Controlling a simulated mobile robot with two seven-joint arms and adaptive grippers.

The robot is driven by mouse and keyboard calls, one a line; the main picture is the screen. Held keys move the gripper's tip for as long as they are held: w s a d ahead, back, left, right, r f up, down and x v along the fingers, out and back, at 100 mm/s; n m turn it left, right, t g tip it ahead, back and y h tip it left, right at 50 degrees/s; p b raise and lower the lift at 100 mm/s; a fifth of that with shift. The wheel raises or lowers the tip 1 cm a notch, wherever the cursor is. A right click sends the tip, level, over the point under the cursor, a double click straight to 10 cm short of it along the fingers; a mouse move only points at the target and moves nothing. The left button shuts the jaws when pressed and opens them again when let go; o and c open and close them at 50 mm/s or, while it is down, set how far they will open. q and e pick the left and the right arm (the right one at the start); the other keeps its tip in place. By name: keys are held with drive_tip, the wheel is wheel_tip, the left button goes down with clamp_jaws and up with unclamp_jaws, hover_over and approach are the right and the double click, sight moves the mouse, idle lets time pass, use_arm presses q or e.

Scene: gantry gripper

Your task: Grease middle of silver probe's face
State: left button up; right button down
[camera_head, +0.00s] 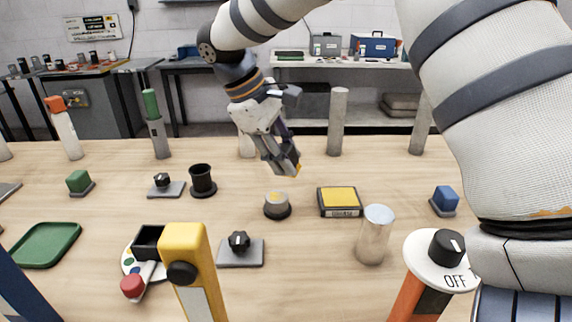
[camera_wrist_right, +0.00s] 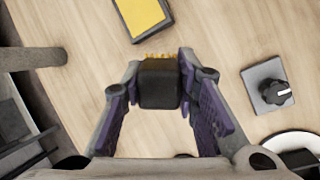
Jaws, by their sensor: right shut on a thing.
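My right gripper (camera_head: 284,160) is shut on a black brush block (camera_wrist_right: 160,84) with yellow-orange bristles, held above the bench; the bristles also show in the head view (camera_head: 297,170). Below it stands a short silver cylinder on a dark base (camera_head: 277,206), with a yellowish patch on its top; it looks like the probe, but I cannot be sure. It is hidden in the wrist view. A yellow pad in a dark frame (camera_head: 339,198) lies to its right and shows at the top of the wrist view (camera_wrist_right: 140,16). My left gripper is not in view.
A taller silver cylinder (camera_head: 374,236) stands front right, near a white dial marked OFF (camera_head: 436,272). A black knob on a grey plate (camera_head: 240,252), a black cup (camera_head: 202,182) and a yellow post (camera_head: 190,262) stand left. A green tray (camera_head: 46,262) lies far left.

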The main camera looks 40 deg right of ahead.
drive_tip(key=shift+r, duration=1.4)
drive_tip(key=shift+a, duration=0.1)
